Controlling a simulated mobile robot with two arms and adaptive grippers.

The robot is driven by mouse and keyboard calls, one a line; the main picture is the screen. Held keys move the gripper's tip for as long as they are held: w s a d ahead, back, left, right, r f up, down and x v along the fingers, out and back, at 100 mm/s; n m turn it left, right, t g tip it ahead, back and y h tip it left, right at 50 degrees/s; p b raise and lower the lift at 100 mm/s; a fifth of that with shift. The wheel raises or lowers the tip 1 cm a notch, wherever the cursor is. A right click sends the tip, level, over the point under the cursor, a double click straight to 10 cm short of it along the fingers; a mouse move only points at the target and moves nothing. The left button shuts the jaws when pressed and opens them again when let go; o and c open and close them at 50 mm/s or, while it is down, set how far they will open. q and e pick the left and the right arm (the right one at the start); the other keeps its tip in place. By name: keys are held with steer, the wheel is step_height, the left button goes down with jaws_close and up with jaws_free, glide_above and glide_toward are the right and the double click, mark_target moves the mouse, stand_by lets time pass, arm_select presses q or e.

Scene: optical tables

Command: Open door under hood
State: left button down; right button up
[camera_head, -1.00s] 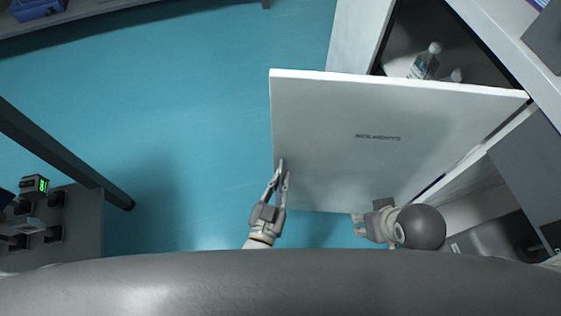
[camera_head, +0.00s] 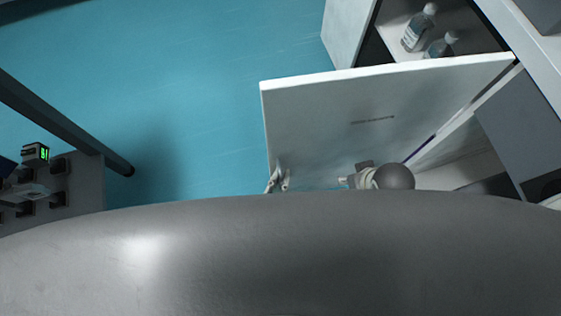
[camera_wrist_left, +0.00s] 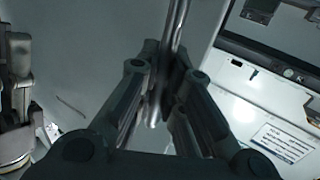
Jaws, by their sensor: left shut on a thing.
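The white cabinet door (camera_head: 315,115) stands wide open, hinged at its right end, with its dark label facing my side. My left gripper (camera_head: 279,172) is at the door's outer left part, its lower portion hidden by my grey body. In the left wrist view, my left gripper (camera_wrist_left: 160,115) is shut on a shiny metal bar handle (camera_wrist_left: 176,35), which runs between its fingers. My right gripper (camera_head: 345,181) is near the door's lower right part. It is too small to tell whether its fingers are apart or touch the door.
Inside the open cabinet (camera_head: 343,35) stand clear bottles (camera_head: 418,28). The blue floor (camera_head: 190,90) left of the door is clear. A dark table leg (camera_head: 70,125) and a grey panel with devices (camera_head: 75,185) lie at the left.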

arm_select(q)
steer(key=c, duration=1.5)
jaws_free()
steer(key=shift+a, duration=0.15)
steer(key=v, duration=1.2)
steer(key=shift+w, duration=0.1)
